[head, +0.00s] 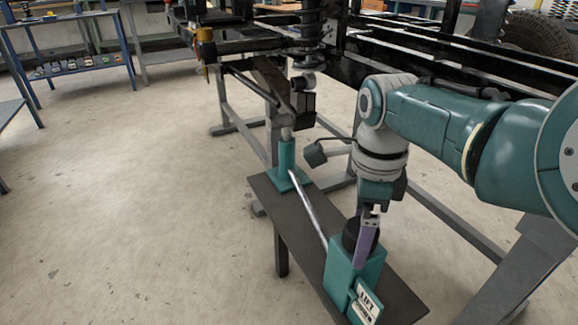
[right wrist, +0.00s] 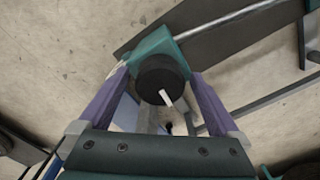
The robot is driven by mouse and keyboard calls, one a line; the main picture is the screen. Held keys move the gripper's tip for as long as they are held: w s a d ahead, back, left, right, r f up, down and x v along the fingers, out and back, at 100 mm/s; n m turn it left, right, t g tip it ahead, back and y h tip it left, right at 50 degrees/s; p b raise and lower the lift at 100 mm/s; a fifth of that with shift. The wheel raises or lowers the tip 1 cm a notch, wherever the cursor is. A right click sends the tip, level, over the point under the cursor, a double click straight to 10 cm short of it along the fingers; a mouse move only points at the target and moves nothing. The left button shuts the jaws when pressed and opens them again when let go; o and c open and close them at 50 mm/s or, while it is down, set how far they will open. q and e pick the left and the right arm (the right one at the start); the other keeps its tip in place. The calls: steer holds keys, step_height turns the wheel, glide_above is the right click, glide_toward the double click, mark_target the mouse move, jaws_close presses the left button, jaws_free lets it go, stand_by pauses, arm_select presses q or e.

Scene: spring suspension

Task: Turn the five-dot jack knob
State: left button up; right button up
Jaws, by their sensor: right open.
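The jack knob is a black round knob (head: 351,232) on top of a teal box (head: 343,262) at the near end of a dark bench. In the right wrist view the knob (right wrist: 158,72) shows a white pointer bar aimed toward the gripper's palm. My right gripper (head: 366,243) is above the box, pointing down. In the right wrist view its two purple fingers (right wrist: 158,85) stand open on either side of the knob, with visible gaps. No dots can be made out. My left gripper is not in view.
A sign reading "LIFT" (head: 367,301) is on the box's front; its lower word is unclear. A metal rod (head: 308,208) runs to a teal jack post (head: 287,160) beneath the suspension arm. A black frame on grey stands is behind. Floor at left is clear.

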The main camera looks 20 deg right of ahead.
steer(key=c, duration=1.4)
steer(key=shift+r, duration=0.1)
